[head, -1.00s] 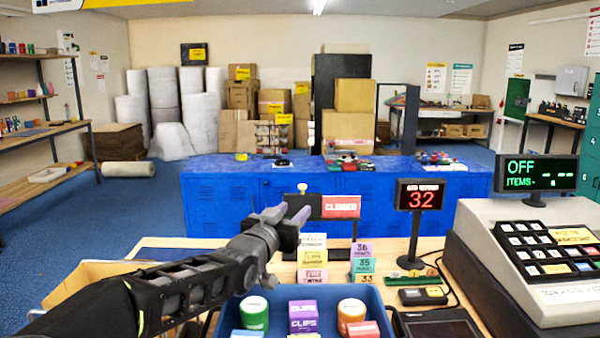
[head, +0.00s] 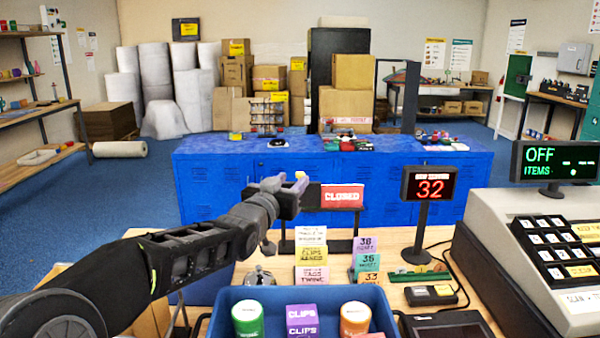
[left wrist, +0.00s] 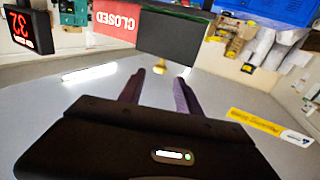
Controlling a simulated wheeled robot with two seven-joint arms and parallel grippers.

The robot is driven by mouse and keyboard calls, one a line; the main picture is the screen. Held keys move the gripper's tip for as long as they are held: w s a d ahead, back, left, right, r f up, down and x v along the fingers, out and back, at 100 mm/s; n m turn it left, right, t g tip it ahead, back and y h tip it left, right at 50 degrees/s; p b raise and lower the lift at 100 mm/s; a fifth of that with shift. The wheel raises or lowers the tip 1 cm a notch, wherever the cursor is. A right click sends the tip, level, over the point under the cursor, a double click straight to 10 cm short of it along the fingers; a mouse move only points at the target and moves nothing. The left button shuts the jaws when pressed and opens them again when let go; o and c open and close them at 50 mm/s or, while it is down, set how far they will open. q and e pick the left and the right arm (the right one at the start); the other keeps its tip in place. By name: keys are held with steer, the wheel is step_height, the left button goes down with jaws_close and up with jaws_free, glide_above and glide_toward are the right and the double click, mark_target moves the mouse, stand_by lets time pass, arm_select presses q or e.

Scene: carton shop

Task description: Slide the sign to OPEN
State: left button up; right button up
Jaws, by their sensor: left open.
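The sign shows a red CLOSED panel (head: 342,196) and a dark sliding plate (head: 313,197) on a stand on the counter. A yellow knob (head: 300,176) is on the plate. In the left wrist view the CLOSED panel (left wrist: 116,19) is upside down, beside the dark plate (left wrist: 172,38). My left gripper (head: 292,184) is open at the plate's left part, and hides some of it in the head view. In the left wrist view its fingertips (left wrist: 161,76) are apart, with the knob (left wrist: 160,70) between them; contact cannot be told. My right gripper is out of view.
A blue tray (head: 225,297) with several small items stands in front. Label cards (head: 311,254) stand below the sign. A red 32 display (head: 431,187) and a cash register (head: 545,255) are to the right. Blue cabinets (head: 225,190) stand behind.

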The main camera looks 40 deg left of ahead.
mark_target(299, 175)
arm_select(q)
steer(key=p+x, duration=0.1)
steer(key=x, duration=0.5)
jaws_close()
stand_by(0.4)
steer(key=shift+f, duration=0.1)
stand_by(0.9)
